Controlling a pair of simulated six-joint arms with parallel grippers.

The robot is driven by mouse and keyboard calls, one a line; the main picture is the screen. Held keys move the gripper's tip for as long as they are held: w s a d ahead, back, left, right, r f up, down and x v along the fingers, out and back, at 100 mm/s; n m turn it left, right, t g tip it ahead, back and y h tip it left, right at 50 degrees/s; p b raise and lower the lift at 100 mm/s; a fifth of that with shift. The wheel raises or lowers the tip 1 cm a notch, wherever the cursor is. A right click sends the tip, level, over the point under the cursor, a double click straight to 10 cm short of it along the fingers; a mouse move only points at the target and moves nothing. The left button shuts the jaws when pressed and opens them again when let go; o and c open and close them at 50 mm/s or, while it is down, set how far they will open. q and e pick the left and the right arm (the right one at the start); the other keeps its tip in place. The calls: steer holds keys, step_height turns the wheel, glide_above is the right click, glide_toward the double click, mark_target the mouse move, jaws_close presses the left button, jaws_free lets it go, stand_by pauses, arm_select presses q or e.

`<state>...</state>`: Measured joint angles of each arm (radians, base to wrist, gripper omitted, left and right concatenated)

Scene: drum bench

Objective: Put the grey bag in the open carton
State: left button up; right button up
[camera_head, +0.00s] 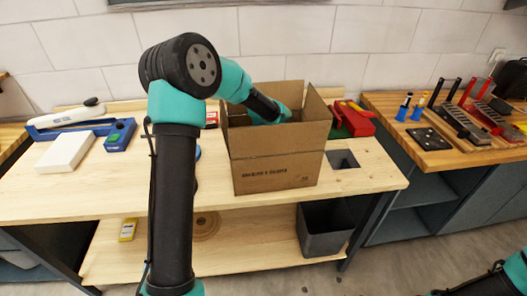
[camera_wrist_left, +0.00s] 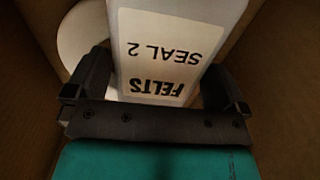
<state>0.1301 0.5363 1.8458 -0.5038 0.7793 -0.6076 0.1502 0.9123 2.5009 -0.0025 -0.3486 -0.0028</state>
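The open carton (camera_head: 275,158) stands upright on the wooden bench with its flaps up. My left arm reaches over its rim, and the left gripper is down inside it, its fingers hidden from the head view by the walls. In the left wrist view the left gripper (camera_wrist_left: 155,80) has its two dark fingers on either side of the grey bag (camera_wrist_left: 205,75), which bears a white label reading "FELTS SEAL 2". I cannot tell whether the fingers press on the bag or stand just clear of it. The head view does not show the bag. My right gripper is out of view.
A pale round thing (camera_wrist_left: 80,38) lies in the carton beside the bag. A red tool (camera_head: 353,118) stands right of the carton; a white block (camera_head: 65,151) and blue holder (camera_head: 119,134) lie left. A grey bin (camera_head: 325,229) sits below. The bench front right is mostly clear.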

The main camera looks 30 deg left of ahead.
arm_select(q)
steer(key=shift+r, duration=0.15)
step_height(320, 180, up, 12)
steer(key=shift+r, duration=0.2)
stand_by(0.4)
steer(key=shift+r, duration=0.1)
